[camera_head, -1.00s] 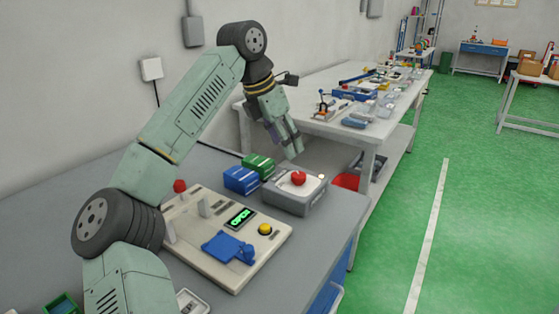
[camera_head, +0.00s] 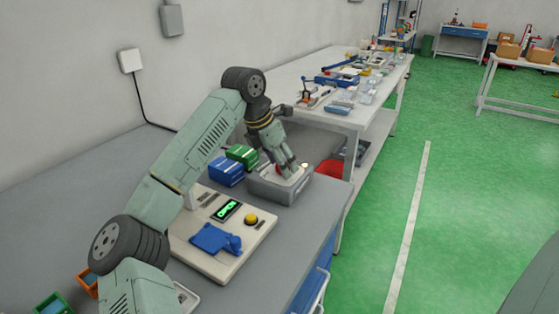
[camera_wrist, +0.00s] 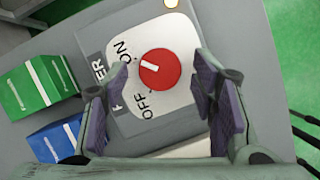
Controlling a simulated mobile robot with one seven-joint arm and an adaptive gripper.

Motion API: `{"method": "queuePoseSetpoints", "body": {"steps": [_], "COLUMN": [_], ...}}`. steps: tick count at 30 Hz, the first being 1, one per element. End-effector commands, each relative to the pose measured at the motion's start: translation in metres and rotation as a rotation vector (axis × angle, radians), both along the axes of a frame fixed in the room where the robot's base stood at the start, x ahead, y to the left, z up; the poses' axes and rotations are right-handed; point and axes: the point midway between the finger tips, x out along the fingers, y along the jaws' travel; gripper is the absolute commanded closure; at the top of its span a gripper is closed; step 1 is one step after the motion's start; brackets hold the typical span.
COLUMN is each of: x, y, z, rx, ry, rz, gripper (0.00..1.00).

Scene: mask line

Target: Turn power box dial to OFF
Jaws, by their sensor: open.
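The power box (camera_head: 265,186) is a grey box on the workbench, near its right edge. In the wrist view its pale panel (camera_wrist: 185,30) carries a round red dial (camera_wrist: 160,69) with a white mark and the words ON and OFF. My gripper (camera_wrist: 165,95) is open, with one finger on each side of the dial and gaps between.
A blue box (camera_head: 226,172) and a green box (camera_head: 242,155) stand left of the power box. A panel (camera_head: 215,262) with a green display and yellow button (camera_head: 251,219) lies in front. A white table (camera_head: 340,113) stands behind.

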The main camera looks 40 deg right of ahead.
Motion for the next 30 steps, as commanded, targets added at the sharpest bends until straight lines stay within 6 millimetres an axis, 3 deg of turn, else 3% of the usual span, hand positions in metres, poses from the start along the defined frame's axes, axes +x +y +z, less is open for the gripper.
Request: {"method": "queuePoseSetpoints", "body": {"steps": [4, 25, 30], "x": [-0.0001, -0.0003, -0.0004], "y": [0.0000, 0.0000, 0.0001], "z": [0.0002, 0.0005, 0.0003], "rx": [0.000, 0.000, 0.000], "ry": [0.000, 0.001, 0.000], "rz": [0.000, -0.001, 0.006], "gripper": [0.49, 0.96, 0.96]}}
